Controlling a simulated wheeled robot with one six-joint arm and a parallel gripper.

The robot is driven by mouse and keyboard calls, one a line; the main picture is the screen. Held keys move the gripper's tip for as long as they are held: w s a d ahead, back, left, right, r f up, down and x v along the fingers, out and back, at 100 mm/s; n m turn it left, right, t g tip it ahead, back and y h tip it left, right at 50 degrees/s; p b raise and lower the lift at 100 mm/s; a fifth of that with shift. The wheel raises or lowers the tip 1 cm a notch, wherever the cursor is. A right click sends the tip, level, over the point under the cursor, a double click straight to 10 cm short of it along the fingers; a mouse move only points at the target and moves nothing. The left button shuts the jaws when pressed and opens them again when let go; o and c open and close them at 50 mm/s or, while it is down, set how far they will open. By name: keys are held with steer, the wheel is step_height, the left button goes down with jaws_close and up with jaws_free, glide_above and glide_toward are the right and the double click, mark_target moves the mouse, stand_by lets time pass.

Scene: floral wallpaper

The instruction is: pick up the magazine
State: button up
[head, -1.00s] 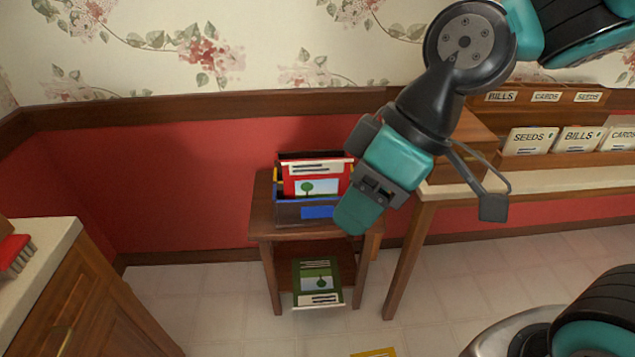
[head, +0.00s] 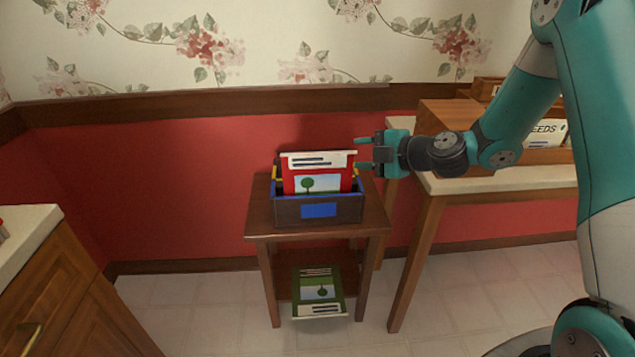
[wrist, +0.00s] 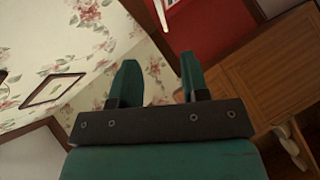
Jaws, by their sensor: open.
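A red magazine (head: 318,177) with a white title band and a tree picture stands upright in a dark box with a blue label (head: 290,209) on the small wooden table (head: 258,215). A green magazine (head: 318,290) with a tree picture lies on the table's lower shelf. My gripper (head: 362,154) is just right of the red magazine's upper edge, fingers pointing left; it looks apart from it, though depth is hard to judge. In the wrist view my gripper's two fingers (wrist: 158,78) are spread with nothing between them. A white edge, perhaps a magazine's, shows at the top there.
A desk (head: 450,183) with wooden organizers and a "SEEDS" card stands close on the right, beside my arm. A wooden cabinet (head: 70,290) is at the left. The red wall is close behind the table. The floor between cabinet and table is clear.

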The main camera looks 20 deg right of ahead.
mark_target(316, 154)
steer(key=p+x, duration=0.2)
steer(key=x, duration=0.7)
steer(key=shift+s, duration=0.1)
steer(key=p+x, duration=0.1)
steer(key=x, duration=0.4)
steer(key=shift+a+f, duration=0.15)
steer(key=shift+a, duration=0.05)
steer(key=shift+s, duration=0.1)
jaws_close()
